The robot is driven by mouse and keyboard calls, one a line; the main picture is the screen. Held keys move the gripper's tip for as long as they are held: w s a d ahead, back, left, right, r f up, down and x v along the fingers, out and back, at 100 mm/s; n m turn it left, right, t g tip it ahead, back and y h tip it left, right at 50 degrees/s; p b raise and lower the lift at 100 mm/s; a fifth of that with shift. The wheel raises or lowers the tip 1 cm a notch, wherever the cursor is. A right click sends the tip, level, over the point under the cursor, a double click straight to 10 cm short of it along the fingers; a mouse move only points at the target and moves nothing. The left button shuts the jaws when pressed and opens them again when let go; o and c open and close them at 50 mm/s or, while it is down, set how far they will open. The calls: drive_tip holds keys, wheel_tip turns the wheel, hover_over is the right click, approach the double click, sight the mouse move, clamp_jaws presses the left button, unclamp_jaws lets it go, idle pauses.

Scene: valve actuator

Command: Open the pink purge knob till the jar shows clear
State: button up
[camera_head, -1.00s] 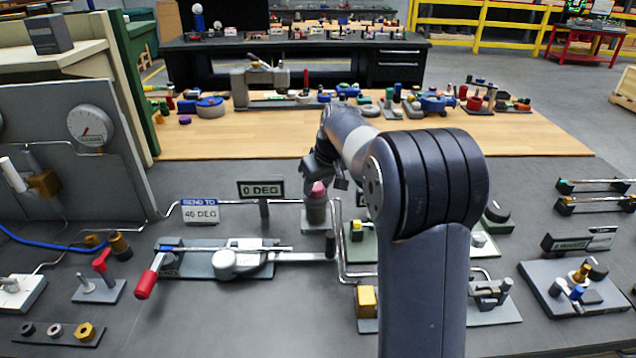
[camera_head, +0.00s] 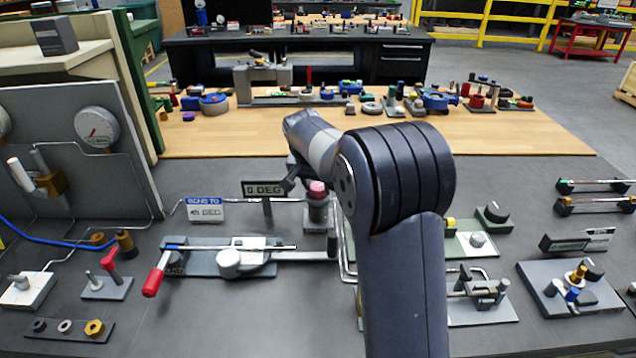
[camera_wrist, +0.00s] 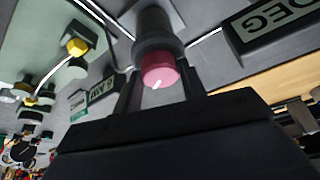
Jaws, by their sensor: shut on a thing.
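The pink knob (camera_head: 317,188) sits on top of a dark grey upright body, left of my forearm. In the wrist view the pink knob (camera_wrist: 158,70) shows a small white mark on its face. My gripper (camera_wrist: 160,84) has one dark finger on each side of the knob and is shut on it. In the head view my wrist comes down behind and left of the knob, and the fingers are mostly hidden. I cannot make out a jar in either view.
A "0 DEG" display (camera_head: 263,189) stands just left of the knob, close to my wrist. A red-handled lever assembly (camera_head: 229,262) lies in front of it. My arm hides part of the green-plate fittings on the right. Bare table lies at the front middle.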

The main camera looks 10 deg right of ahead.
drive_tip(key=m, duration=0.2)
drive_tip(key=m+g+h, duration=0.1)
drive_tip(key=m, duration=0.2)
drive_tip(key=shift+w+a+m+g+h+p, duration=0.2)
drive_tip(key=shift+m+g+h+p, duration=0.1)
drive_tip(key=shift+p, duration=0.1)
idle(0.4)
drive_tip(key=o, duration=1)
drive_tip(key=v, duration=1)
drive_tip(key=shift+a+r, duration=0.1)
drive_tip(key=shift+r, duration=0.3)
